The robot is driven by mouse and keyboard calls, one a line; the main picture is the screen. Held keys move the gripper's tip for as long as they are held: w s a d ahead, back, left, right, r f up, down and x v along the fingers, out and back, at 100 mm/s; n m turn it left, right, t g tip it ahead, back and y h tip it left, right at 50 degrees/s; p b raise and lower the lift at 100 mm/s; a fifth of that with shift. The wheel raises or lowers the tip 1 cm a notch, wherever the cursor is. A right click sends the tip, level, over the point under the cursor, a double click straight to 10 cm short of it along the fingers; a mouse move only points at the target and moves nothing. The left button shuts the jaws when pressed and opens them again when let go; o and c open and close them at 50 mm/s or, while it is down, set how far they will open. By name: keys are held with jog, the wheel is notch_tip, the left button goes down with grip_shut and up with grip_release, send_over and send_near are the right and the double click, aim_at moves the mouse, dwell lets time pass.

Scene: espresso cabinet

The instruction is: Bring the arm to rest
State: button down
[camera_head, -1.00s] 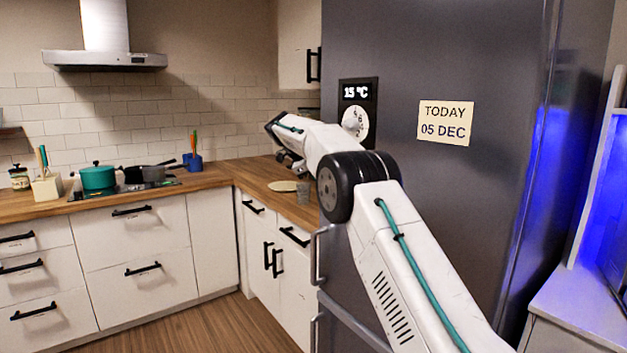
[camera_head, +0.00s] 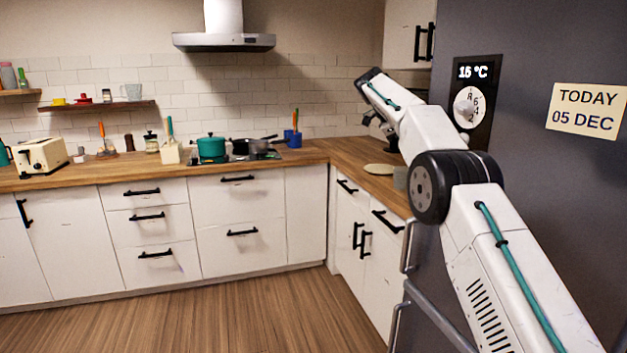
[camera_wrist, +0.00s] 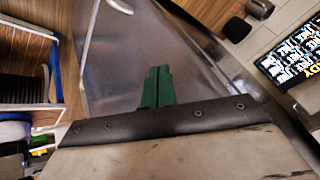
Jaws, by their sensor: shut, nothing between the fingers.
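My arm (camera_head: 437,130) reaches up from the lower right and bends at a black elbow joint, with its far end raised in front of the counter corner. In the wrist view, the green fingers of my gripper (camera_wrist: 157,87) are shut together and hold nothing. In the head view the fingers cannot be made out; only dark parts show near the arm's far end. Nothing is seen touching the fingers.
The grey fridge (camera_head: 560,200) stands close behind my arm at the right, with its handles (camera_head: 405,247) jutting out. A wooden counter (camera_head: 100,172) carries a toaster (camera_head: 42,157), a teal pot (camera_head: 211,148) and a round board (camera_head: 380,169). The floor (camera_head: 220,315) is clear.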

notch_tip(320, 180, down, 6)
jog(key=a+n, duration=0.1)
jog(key=n, duration=0.5)
jog(key=s+a+f+n+g+y, duration=0.1)
jog(key=s+a+f+n+y, duration=0.1)
jog(key=s+n, duration=0.4)
jog(key=s+a+f+n+y, duration=0.2)
jog(key=s+n, duration=0.4)
jog(key=s, duration=2.1)
jog(key=s+a+f+n+t+y, duration=0.1)
jog(key=s+a+n+y, duration=0.2)
jog(key=s, duration=2.4)
jog(key=shift+s+f+n+t, duration=0.2)
jog(key=shift+f+n+t, duration=0.15)
jog(key=shift+n, duration=1.45)
